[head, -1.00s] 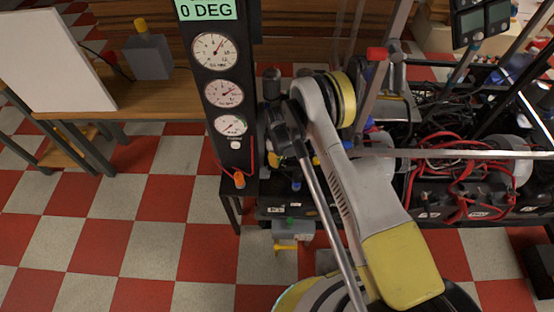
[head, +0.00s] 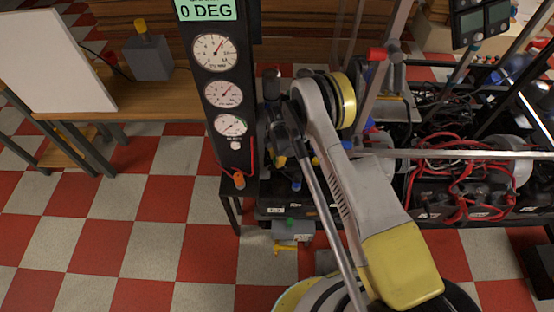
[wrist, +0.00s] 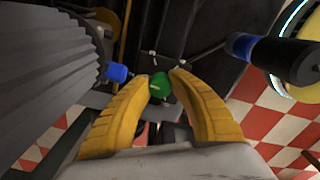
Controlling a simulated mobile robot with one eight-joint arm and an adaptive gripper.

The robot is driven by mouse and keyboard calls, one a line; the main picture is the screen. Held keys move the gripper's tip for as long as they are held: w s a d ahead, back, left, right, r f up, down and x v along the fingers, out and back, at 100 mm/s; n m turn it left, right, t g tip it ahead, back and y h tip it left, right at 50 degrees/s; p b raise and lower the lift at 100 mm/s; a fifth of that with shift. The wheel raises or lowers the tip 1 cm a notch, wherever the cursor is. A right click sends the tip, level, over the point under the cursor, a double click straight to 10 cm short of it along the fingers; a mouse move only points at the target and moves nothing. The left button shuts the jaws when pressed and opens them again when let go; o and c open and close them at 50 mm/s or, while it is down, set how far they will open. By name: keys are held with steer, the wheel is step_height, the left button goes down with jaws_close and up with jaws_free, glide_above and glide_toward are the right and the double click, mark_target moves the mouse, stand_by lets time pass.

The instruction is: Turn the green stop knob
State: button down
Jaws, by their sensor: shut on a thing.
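The green stop knob (wrist: 160,86) shows in the wrist view between the tips of my two yellow fingers. My gripper (wrist: 158,88) is shut on it, with one fingertip on each side. In the head view my arm hides the gripper's fingers and I cannot make out the knob there. The lower gauge panel (head: 228,110) stands just left of my arm, with several round dials and a green display (head: 206,9) reading 0 DEG.
A blue-tipped part (wrist: 117,73) sits left of my fingers, and a blue and black cylinder (wrist: 275,56) lies to the right, close by. In the head view, an orange-tipped fitting (head: 239,180) and a cart with red cables (head: 470,170) flank my arm.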

steer(key=shift+n, duration=0.5)
steer(key=c, duration=1.2)
jaws_free()
steer(key=shift+o, duration=0.2)
step_height(320, 180, up, 12)
